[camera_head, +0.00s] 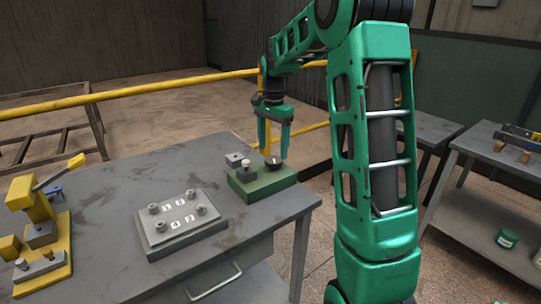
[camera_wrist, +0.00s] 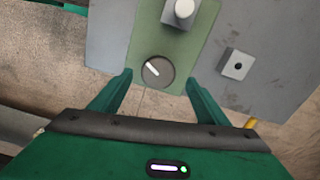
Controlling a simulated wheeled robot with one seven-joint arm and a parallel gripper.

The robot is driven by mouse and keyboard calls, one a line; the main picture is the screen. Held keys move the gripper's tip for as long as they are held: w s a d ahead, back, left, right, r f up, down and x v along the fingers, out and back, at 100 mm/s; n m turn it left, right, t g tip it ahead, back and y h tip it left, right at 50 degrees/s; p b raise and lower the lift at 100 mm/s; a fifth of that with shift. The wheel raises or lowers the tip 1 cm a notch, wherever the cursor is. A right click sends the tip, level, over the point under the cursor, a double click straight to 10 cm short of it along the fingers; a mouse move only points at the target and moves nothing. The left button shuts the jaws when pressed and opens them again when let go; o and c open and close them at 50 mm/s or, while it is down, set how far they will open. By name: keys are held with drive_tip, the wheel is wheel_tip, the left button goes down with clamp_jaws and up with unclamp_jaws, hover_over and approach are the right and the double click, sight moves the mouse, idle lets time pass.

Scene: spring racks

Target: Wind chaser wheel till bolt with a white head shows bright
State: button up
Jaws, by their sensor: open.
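A dark round wheel (camera_head: 273,163) sits on a green base (camera_head: 262,186) near the table's right corner. In the wrist view the wheel (camera_wrist: 157,71) has a short white mark pointing up-left. A pale-topped bolt or post (camera_wrist: 183,9) stands on a grey block on the same green base; in the head view it is small (camera_head: 246,162). I cannot tell whether it is lit. My gripper (camera_head: 275,150) is open above the wheel. In the wrist view its fingers (camera_wrist: 158,79) lie either side of the wheel, apart from it.
A grey block with a dark hole (camera_wrist: 236,65) sits beside the green base. A numbered plate with several bolts (camera_head: 182,224) lies left of it. A yellow fixture (camera_head: 36,205) stands at the table's left. A yellow rail (camera_head: 130,94) runs behind the table.

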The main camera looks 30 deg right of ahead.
sight(272, 159)
wheel_tip(272, 159, up, 7)
idle(0.3)
